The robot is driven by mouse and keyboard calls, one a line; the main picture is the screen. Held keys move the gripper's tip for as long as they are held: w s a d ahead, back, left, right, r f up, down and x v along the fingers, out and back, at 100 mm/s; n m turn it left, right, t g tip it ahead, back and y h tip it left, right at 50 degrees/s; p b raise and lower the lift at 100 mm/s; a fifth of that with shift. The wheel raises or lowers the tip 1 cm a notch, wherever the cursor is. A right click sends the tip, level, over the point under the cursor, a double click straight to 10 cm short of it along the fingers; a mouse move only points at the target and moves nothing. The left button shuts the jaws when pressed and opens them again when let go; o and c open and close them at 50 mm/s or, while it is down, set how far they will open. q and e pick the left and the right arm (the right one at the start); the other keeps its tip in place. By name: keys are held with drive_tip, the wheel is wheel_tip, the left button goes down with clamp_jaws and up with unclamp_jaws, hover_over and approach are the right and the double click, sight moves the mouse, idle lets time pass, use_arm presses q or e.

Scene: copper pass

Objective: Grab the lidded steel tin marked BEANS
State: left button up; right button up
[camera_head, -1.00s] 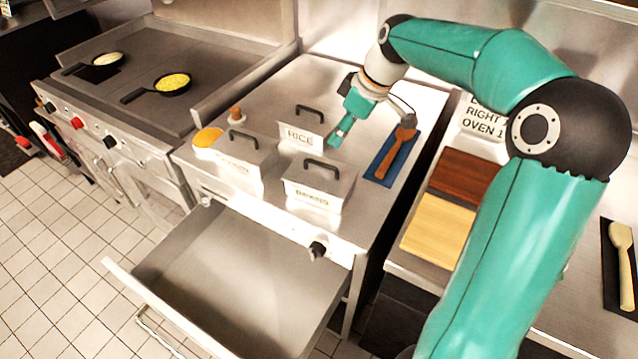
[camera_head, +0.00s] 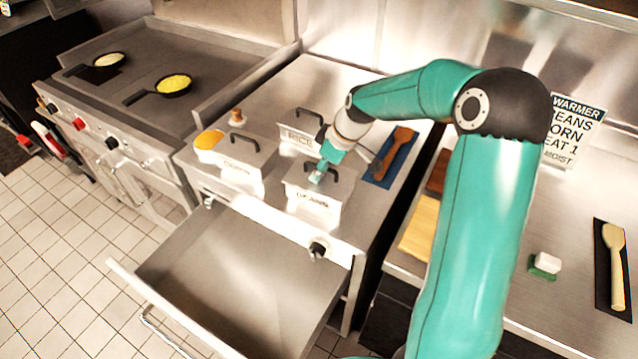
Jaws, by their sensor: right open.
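The lidded steel tin marked BEANS (camera_head: 313,207) stands at the front right of a group of tins on the steel counter. Its label faces the front and a dark arched handle (camera_head: 335,172) tops its lid. My right gripper (camera_head: 317,178) is open, with its teal fingers pointing down at the lid beside the handle. The gripper covers part of the lid and handle. Whether the fingers touch or straddle the handle, I cannot tell. My left gripper is not in view.
The RICE tin (camera_head: 299,139) stands just behind and the CORN tin (camera_head: 229,172) to the left. An open drawer (camera_head: 240,270) juts out below the front edge. A wooden spatula (camera_head: 396,146) lies on a blue mat (camera_head: 384,178) at right. A WARMER sign (camera_head: 571,133) stands farther right.

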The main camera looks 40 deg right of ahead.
clamp_jaws()
idle(0.3)
drive_tip(key=shift+r, duration=0.1)
